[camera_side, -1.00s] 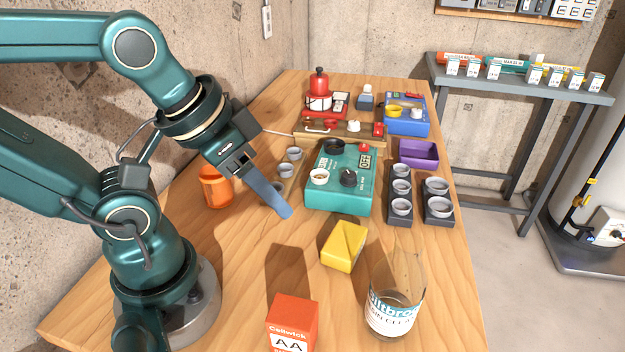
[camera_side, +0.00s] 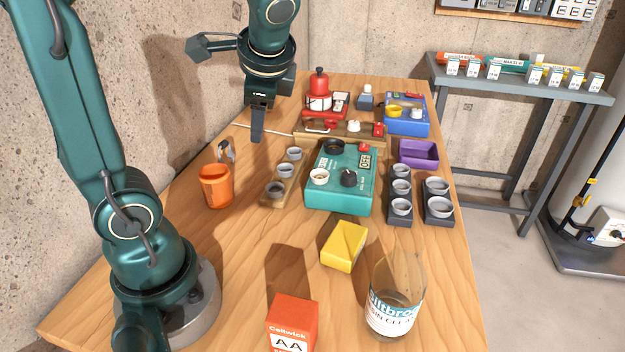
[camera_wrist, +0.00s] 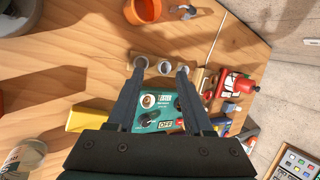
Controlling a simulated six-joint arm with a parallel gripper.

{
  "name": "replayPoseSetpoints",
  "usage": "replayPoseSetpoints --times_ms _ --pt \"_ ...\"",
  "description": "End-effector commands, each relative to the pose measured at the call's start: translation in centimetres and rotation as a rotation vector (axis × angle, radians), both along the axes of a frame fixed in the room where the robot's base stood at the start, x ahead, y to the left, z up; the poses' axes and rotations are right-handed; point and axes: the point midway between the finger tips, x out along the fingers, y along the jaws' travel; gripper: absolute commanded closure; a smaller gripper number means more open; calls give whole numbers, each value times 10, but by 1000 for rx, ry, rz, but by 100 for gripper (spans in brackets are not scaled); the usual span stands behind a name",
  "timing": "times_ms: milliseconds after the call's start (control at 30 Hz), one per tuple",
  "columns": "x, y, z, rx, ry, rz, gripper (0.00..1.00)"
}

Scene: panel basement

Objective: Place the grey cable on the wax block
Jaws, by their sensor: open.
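The yellow block (camera_side: 344,246), which I take as the wax block, lies on the table in front of the teal box; the wrist view shows its edge (camera_wrist: 90,118). A small grey looped piece (camera_side: 226,151) stands behind the orange cup and also shows in the wrist view (camera_wrist: 183,12); I cannot tell if it is the grey cable. A thin pale line (camera_side: 263,130), perhaps a rod or cable, runs from the wall side to the wooden rack. My gripper (camera_side: 257,138) is open and empty, pointing down above the table; its fingers frame the small cups in the wrist view (camera_wrist: 160,70).
The orange cup (camera_side: 215,186) stands left of the wooden cup strip (camera_side: 272,200). The teal box (camera_side: 340,195), dark cup holders (camera_side: 400,215), purple tray (camera_side: 419,153), glass jar (camera_side: 393,312) and orange-red battery box (camera_side: 292,322) stand around the yellow block. Bare wood lies left of it.

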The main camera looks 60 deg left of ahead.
Motion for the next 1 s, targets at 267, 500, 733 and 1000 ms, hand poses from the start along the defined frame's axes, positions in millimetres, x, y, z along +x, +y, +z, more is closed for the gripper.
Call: replayPoseSetpoints --times_ms 267,500,733,1000 --pt "28 73 -22 199 352 -19 49" --pt "36 127 -62 303 641 -18 49" --pt "24 163 -119 335 865 -8 49" --pt "2 169 -163 287 984 -9 49"
